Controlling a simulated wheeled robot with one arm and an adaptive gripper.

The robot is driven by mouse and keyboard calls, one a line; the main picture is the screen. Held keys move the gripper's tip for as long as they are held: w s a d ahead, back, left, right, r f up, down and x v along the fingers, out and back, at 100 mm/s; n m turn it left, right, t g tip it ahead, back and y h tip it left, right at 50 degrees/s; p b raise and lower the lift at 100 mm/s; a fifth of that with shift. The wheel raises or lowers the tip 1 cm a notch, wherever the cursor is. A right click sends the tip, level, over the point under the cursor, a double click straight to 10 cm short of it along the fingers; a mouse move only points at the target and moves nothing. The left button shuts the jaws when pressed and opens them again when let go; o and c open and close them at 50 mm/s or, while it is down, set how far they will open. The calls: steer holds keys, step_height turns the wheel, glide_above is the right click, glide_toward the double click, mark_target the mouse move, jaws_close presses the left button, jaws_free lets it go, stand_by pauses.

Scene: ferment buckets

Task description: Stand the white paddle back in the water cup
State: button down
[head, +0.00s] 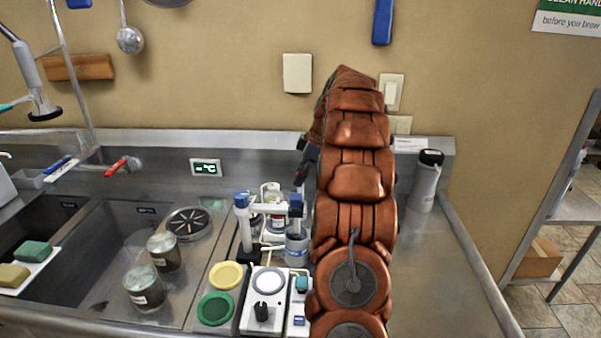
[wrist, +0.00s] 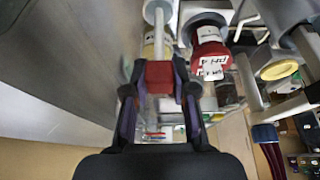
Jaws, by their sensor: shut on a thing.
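My gripper (wrist: 160,82) is shut on the white paddle (wrist: 158,36) in the wrist view. A red block lies between the fingertips, and a white shaft runs from it to a pale round end at the top edge. In the head view my gripper (head: 306,163) is a dark shape above the back of the counter, partly hidden by my arm. A clear cup with bluish contents (head: 296,247), which looks like the water cup, stands below it, left of my arm. The paddle's lower end is not clear in the head view, so I cannot tell whether it touches the cup.
A blue-and-white stand (head: 244,225) and a jar (head: 272,196) crowd the cup. A white unit with a dial (head: 264,300) and yellow (head: 226,275) and green (head: 215,308) lids are in front.

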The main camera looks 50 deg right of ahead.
mark_target(301, 188)
steer(key=shift+f+b, duration=2.25)
steer(key=shift+f, duration=0.2)
steer(key=c, duration=0.9)
jaws_free()
steer(key=shift+o, duration=0.4)
steer(key=o, duration=0.4)
steer(key=shift+o, duration=0.2)
steer(key=shift+r, duration=0.15)
steer(key=shift+r, duration=2.9)
